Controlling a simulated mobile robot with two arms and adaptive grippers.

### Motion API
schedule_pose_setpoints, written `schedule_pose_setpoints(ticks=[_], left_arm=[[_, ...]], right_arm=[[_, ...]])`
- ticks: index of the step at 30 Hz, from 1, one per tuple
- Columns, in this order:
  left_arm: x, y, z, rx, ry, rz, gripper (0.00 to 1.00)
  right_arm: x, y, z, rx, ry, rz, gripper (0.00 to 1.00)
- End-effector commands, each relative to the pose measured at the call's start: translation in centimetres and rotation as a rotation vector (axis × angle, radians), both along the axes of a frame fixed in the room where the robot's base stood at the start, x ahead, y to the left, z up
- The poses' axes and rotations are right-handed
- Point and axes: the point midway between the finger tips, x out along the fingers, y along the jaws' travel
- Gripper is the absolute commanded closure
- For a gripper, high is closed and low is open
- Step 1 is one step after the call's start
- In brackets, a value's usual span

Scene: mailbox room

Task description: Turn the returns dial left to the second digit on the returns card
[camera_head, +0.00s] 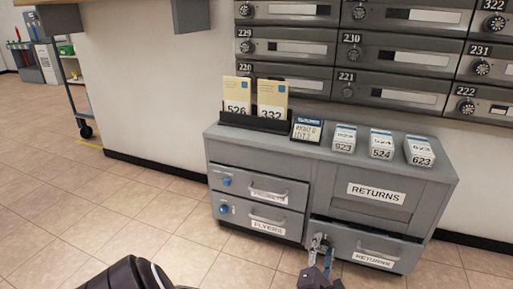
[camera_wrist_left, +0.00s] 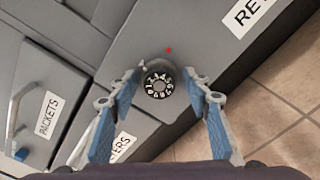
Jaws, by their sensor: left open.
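The returns dial (camera_wrist_left: 158,86) is a round black knob with white digits around its face, on the grey front of the lower returns drawer (camera_head: 345,246). A small red dot (camera_wrist_left: 169,50) is beside it. My left gripper (camera_head: 321,244) is open in front of the drawer's left part. In the wrist view its two blue-padded fingers (camera_wrist_left: 167,78) stand on either side of the dial; I cannot tell whether they touch it. In the head view the gripper largely hides the dial. Two cards, reading 526 (camera_head: 237,96) and 332 (camera_head: 272,99), stand in a black holder; their headings are too small to read.
Numbered mailboxes (camera_head: 400,60) line the wall. The floor (camera_head: 130,215) at left is clear.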

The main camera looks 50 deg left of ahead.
Motion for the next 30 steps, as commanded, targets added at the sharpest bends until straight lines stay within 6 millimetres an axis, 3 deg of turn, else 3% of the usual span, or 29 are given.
schedule_pose_setpoints(ticks=[3,6,15,30], left_arm=[[0.0,0.1,-0.2,0.107,0.063,0.000,0.56],[-2.1,-1.3,0.6,0.098,0.066,0.000,0.56],[-6.9,-4.1,0.7,0.088,0.063,0.003,0.56],[-9.5,-1.6,-0.5,-0.298,0.124,0.106,0.56]], right_arm=[[0.0,0.0,-0.9,0.000,0.000,0.000,0.56],[0.0,0.0,1.7,0.000,0.000,0.000,0.56],[0.0,0.0,5.3,0.000,0.000,0.000,0.56],[0.0,0.0,12.7,0.000,0.000,0.000,0.56]])
